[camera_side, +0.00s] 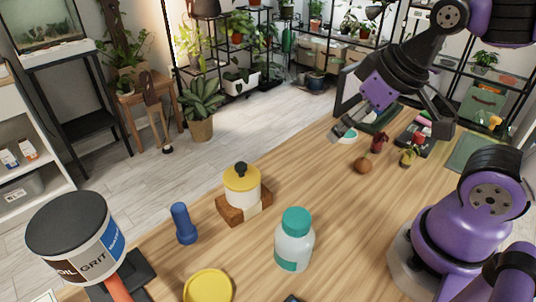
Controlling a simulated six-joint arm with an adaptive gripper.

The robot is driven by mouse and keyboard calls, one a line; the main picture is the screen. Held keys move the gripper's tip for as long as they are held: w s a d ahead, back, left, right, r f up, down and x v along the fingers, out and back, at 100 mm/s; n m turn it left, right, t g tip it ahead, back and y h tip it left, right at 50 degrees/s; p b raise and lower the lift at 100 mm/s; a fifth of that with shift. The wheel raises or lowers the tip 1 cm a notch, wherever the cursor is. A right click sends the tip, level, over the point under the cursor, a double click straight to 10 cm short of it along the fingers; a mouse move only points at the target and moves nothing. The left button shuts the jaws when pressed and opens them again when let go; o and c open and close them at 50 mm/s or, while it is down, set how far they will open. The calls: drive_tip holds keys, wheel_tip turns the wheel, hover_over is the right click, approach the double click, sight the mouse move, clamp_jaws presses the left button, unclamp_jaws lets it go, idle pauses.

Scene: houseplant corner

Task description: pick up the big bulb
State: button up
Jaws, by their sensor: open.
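A round brown bulb (363,165) with a short tip sits on the wooden table (330,190) and looks like the largest of the small bulb-like things here. A dark red one (379,143) stands just behind it to the right. A yellow-green one with a reddish top (408,156) is to its right. My gripper (393,128) is open and empty, its fingers spread wide above and behind these things. It touches none of them that I can see.
A white bottle with a teal cap (294,240), a yellow-lidded jar on a wooden block (242,187), a blue dumbbell-shaped thing (183,224) and a soil grit tub (75,240) stand nearer. A dark tray (413,141) lies behind. The table's middle is clear.

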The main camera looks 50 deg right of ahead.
drive_tip(key=w+d+f+n+g, duration=0.1)
drive_tip(key=d+f+g, duration=0.2)
drive_tip(key=d, duration=0.4)
drive_tip(key=n+g, duration=0.2)
approach(366, 156)
drive_tip(key=shift+w+a+f, duration=0.1)
drive_tip(key=shift+w+a, duration=0.15)
drive_tip(key=shift+a, duration=0.1)
drive_tip(key=f, duration=0.5)
drive_tip(key=shift+s+d+f, duration=0.15)
drive_tip(key=shift+d+f, duration=0.05)
drive_tip(key=shift+d, duration=0.2)
wheel_tip(366, 156, down, 5)
drive_tip(key=shift+f, duration=0.25)
drive_tip(key=c, duration=1.2)
